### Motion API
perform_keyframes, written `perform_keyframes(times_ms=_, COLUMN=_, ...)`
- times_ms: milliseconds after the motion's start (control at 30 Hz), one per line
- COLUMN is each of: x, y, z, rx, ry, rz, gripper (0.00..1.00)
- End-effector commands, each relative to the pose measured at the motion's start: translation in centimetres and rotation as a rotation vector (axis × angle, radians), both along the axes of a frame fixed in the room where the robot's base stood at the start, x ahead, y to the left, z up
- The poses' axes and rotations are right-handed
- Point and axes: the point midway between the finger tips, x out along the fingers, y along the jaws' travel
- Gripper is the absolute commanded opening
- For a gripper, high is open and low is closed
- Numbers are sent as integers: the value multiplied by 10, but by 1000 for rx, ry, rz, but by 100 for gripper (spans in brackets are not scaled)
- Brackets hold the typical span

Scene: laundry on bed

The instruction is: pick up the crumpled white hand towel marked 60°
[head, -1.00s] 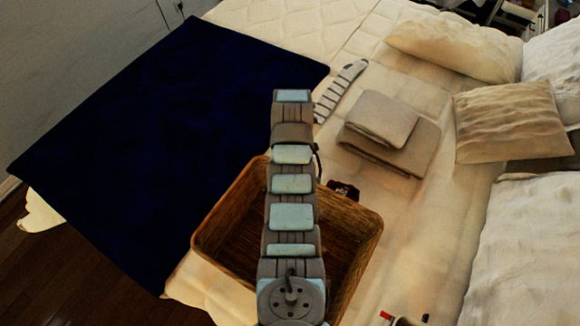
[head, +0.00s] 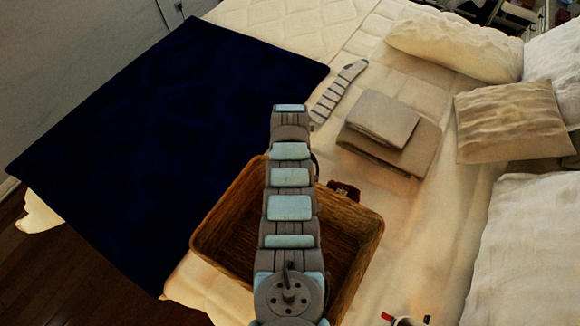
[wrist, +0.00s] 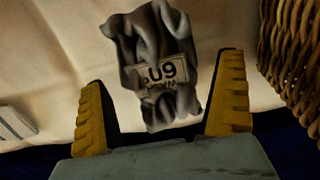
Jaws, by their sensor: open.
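A crumpled cloth (wrist: 155,45), greyish in this light, lies on the pale bedding in the wrist view. It bears a pale label with dark characters that look like "U9" with a blurred line below. I cannot read 60° on it for sure. My gripper (wrist: 163,85) is open, one yellow finger on each side of the cloth's near end. The cloth looks centred between the fingers. I cannot tell whether they touch it. In the head view my arm hides the gripper, and I cannot make out this cloth.
A wicker basket (head: 372,225) stands under my arm, its wall close by the right finger in the wrist view (wrist: 290,50). A dark red item (head: 343,190) lies beside it. A striped cloth (head: 340,90), folded grey towels (head: 390,130) and a navy blanket (head: 150,140) lie on the bed.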

Motion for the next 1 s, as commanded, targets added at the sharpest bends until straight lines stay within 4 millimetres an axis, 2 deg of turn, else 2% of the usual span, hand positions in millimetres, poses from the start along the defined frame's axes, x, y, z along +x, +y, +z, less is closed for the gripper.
perform_keyframes(times_ms=200, x=0, y=0, z=-13, rx=0, ry=0, rz=0, gripper=100)
perform_keyframes(times_ms=467, x=-1, y=0, z=-15, rx=0, ry=0, rz=0, gripper=100)
perform_keyframes(times_ms=567, x=-1, y=0, z=-15, rx=1, ry=1, rz=0, gripper=74)
perform_keyframes(times_ms=600, x=-1, y=0, z=-15, rx=1, ry=1, rz=0, gripper=63)
perform_keyframes(times_ms=700, x=-1, y=0, z=-15, rx=0, ry=1, rz=0, gripper=39)
perform_keyframes(times_ms=1000, x=-1, y=0, z=-14, rx=0, ry=0, rz=0, gripper=39)
